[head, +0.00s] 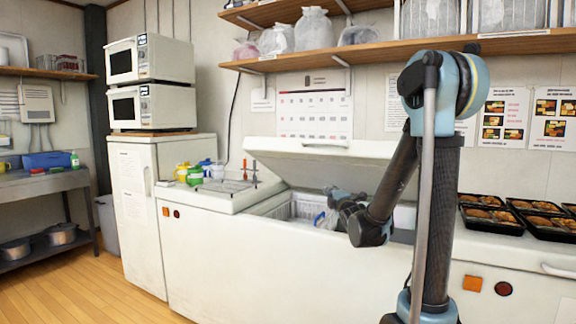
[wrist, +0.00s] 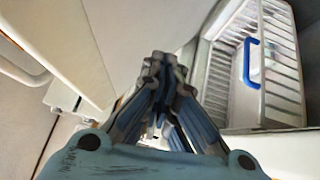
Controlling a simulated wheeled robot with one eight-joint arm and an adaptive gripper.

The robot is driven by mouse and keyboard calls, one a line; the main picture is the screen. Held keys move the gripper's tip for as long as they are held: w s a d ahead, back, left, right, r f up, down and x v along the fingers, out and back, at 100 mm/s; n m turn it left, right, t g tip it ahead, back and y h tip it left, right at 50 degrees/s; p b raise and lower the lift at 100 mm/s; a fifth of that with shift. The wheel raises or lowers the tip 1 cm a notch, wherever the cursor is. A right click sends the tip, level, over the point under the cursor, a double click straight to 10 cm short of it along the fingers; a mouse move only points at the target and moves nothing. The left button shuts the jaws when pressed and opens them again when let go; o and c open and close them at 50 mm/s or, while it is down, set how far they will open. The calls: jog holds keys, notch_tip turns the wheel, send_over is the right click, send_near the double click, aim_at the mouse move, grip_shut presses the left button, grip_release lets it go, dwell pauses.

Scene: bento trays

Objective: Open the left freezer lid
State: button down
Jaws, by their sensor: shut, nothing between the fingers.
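The left freezer's white lid (head: 335,152) is tilted up, its front edge raised well above the chest (head: 260,255). The lid also shows in the wrist view (wrist: 130,38), as a pale panel left of and above the fingers. My gripper (head: 333,191) is at the opening, under the raised lid; my arm hides part of it. In the wrist view my gripper (wrist: 160,62) has its fingers together, with nothing seen between them. Whether the fingers touch the lid is unclear. A white wire basket (wrist: 278,62) with a blue handle (wrist: 247,60) sits inside, right of the fingers.
Black food trays (head: 492,216) stand on the right freezer (head: 520,265). Coloured-lid containers (head: 195,175) and red-handled tools stand left of the opening. A wooden shelf (head: 400,48) with bags hangs above the lid. The floor (head: 75,285) at left is clear.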

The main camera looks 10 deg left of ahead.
jog(key=a+r+n+t+y, duration=0.1)
jog(key=a+r+n+y, duration=0.1)
jog(key=a+n+y, duration=0.35)
jog(key=n+y, duration=0.6)
jog(key=n, duration=0.3)
send_near(282, 152)
jog(key=a+x, duration=0.1)
jog(key=x, duration=0.2)
jog(key=shift+w+d+r, duration=0.2)
jog(key=shift+w+r, duration=0.15)
jog(key=shift+r, duration=0.15)
jog(key=shift+r+g, duration=0.1)
jog(key=shift+g, duration=0.2)
